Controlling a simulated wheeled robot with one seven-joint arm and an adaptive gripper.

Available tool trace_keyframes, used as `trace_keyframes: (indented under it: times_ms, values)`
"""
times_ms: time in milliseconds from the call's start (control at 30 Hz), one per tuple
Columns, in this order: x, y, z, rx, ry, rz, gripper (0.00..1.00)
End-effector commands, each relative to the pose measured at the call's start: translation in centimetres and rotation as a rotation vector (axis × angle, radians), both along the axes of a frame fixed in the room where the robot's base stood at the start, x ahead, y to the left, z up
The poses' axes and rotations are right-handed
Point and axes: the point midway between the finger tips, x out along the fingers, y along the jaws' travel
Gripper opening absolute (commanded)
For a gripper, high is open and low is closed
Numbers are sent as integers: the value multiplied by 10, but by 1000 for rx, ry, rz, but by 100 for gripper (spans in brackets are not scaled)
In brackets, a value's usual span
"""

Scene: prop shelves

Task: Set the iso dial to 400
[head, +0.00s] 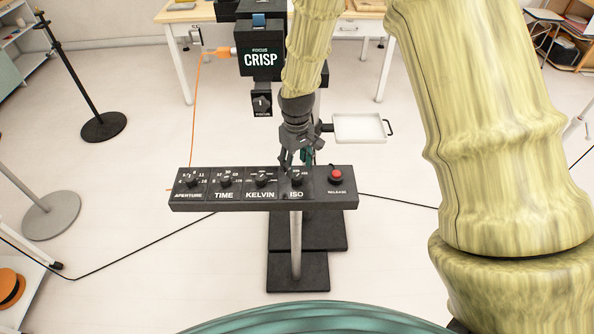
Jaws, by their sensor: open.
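A black control panel (262,204) on a stand shows in the head view, with a row of dials labelled APERTURE, TIME, KELVIN and ISO. The ISO dial (296,181) is the rightmost dial, partly covered by my gripper. My gripper (297,166) is open and points down just over the ISO dial; I cannot tell whether its fingers touch it. The dial's numbers and setting are too small and covered to read. The KELVIN dial (262,181) is just left of it.
A red RELEASE button (336,174) is right of the ISO dial. A black box reading CRISP (261,58) with a focus knob (262,102) stands behind. A white tray (358,127) sticks out behind right.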

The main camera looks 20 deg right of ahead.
Motion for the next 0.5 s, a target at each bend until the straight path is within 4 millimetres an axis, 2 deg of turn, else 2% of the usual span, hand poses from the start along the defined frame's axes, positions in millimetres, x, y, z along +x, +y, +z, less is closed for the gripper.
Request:
trace_keyframes:
  times_ms: [200,500]
  values:
    - [0,0,35,1,-3,0,50]
    - [0,-1,61,1,0,-1,50]
